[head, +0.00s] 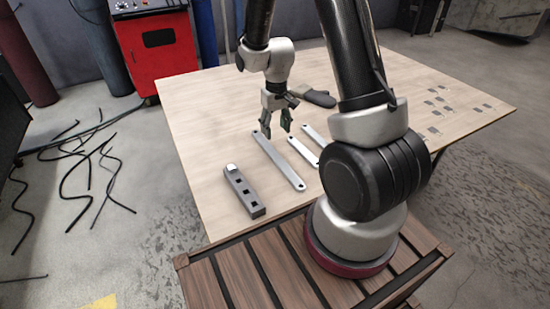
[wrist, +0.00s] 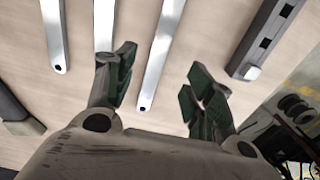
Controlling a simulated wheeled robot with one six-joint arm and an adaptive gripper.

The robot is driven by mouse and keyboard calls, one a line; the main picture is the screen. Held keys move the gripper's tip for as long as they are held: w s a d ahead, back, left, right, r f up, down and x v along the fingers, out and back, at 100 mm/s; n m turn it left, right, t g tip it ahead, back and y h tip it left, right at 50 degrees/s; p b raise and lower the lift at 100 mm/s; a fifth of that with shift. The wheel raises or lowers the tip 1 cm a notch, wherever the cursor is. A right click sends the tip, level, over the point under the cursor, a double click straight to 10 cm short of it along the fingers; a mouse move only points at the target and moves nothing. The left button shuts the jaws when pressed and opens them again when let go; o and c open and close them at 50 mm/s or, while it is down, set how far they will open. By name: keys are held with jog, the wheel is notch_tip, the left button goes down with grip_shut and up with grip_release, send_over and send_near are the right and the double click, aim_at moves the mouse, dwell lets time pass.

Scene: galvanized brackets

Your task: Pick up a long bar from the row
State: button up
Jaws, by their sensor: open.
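Three flat silver bars with holes near their ends lie side by side on the wooden table. The left long bar (head: 278,159) is fully in view in the head view. The middle bar (head: 302,151) and right bar (head: 311,134) are partly hidden by my arm. My gripper (head: 277,129) is open and empty, above the far end of the left bar. In the wrist view, that long bar (wrist: 160,55) shows between the open fingers (wrist: 155,80), with its end visible. The middle bar (wrist: 103,25) runs behind one finger, and the other bar (wrist: 55,35) lies further left.
A grey block with square holes (head: 243,191) lies left of the bars; it shows at the right in the wrist view (wrist: 262,40). A dark grey object (head: 318,98) lies behind my gripper. Several small flat pieces (head: 435,104) lie at the table's right.

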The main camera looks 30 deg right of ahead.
aim_at(276, 156)
notch_tip(276, 156, down, 12)
jog(key=shift+s+r, duration=0.1)
jog(key=shift+r, duration=0.15)
grip_shut()
dwell(0.3)
